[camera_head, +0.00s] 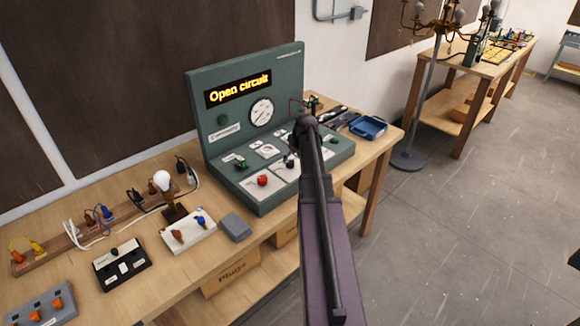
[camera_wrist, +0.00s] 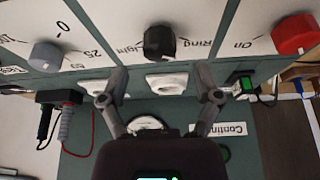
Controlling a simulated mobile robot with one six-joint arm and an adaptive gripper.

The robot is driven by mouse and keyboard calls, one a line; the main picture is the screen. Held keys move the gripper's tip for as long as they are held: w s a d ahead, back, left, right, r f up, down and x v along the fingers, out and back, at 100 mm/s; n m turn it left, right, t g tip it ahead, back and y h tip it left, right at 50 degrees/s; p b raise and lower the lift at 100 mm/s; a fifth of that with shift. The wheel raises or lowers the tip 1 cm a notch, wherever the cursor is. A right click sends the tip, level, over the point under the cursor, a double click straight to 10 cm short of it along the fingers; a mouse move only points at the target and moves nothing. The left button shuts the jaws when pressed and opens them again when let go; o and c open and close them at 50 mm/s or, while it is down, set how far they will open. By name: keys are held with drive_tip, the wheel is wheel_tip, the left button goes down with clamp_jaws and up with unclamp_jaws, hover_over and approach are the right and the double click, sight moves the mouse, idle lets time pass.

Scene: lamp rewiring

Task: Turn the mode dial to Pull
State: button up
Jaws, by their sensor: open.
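The tester panel (camera_head: 252,195) is a green console with an upright back on the bench. In the wrist view, a black dial (camera_wrist: 159,42) sits on a white plate with "Light" and "Ring" beside it, seen upside down; no "Pull" label is readable. I take it as the mode dial. A black knob on the console in the head view (camera_head: 290,160) looks like the same one. My gripper (camera_wrist: 161,72) is open and empty, its fingers apart just below the dial in the picture, not touching it. In the head view my arm hides part of the console.
A grey dial (camera_wrist: 45,55) marked 0 and 25 and a red knob (camera_wrist: 294,36) flank the black dial. A green switch (camera_wrist: 244,82) is close to the right finger. The display (camera_head: 238,89) reads "Open circuit". A bulb board (camera_head: 173,213) stands left; a blue tray (camera_head: 368,127) lies right.

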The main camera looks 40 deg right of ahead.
sight(290, 162)
drive_tip(key=shift+b+x, duration=1.25)
drive_tip(key=shift+x, duration=0.45)
clamp_jaws()
